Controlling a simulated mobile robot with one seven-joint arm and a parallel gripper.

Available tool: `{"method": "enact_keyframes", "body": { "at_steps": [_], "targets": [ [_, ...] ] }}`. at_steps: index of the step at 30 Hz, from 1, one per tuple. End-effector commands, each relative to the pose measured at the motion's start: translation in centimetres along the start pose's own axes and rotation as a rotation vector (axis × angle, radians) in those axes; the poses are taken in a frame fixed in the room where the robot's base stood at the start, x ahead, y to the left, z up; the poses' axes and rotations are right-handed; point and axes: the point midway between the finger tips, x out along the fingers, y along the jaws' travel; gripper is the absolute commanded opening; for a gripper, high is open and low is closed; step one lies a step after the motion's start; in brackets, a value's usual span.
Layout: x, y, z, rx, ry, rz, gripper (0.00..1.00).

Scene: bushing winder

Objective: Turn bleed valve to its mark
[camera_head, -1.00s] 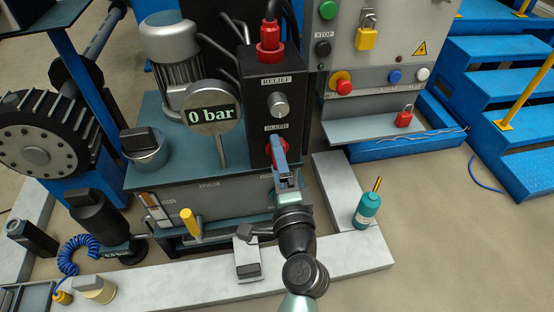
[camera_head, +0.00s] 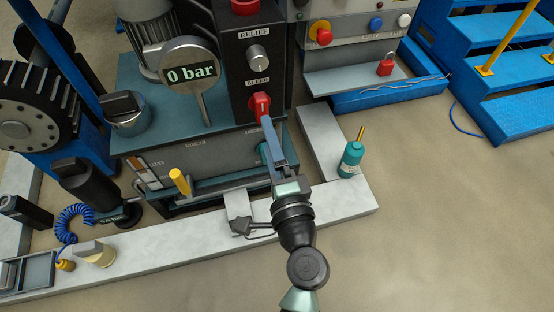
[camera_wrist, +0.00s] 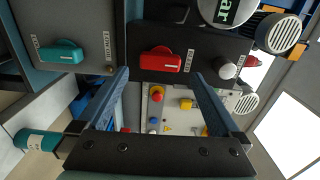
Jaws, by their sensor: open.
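The bleed valve is a red knob (camera_head: 259,106) on the dark valve block, under a label reading BLEED; its raised grip looks upright in the head view. In the wrist view the red knob (camera_wrist: 160,60) lies between and beyond the two fingertips, with its grip lying across the picture. My gripper (camera_head: 267,122) is open and empty, its blue-grey fingers pointing up at the knob from just below and in front. The wrist view shows the two fingers (camera_wrist: 161,75) spread apart. No mark for the valve can be made out.
The gauge (camera_head: 189,73) reads 0 bar. A grey relief knob (camera_head: 258,57) sits above the valve, and a teal handle (camera_wrist: 62,52) is beside it in the wrist view. A teal bottle (camera_head: 350,160) stands on the pale plinth.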

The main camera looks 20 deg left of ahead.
Motion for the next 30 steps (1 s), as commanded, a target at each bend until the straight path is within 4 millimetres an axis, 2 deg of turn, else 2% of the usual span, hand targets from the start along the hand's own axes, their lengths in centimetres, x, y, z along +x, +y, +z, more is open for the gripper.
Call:
{"method": "enact_keyframes", "body": {
  "at_steps": [3, 10, 30],
  "targets": [
    [-2.5, -0.1, 0.0, 0.002, 0.003, 0.003, 1.00],
    [-5.3, 0.0, 0.0, 0.000, 0.000, 0.001, 1.00],
    [-5.7, 0.0, 0.0, -0.002, -0.001, 0.000, 1.00]
  ]
}}
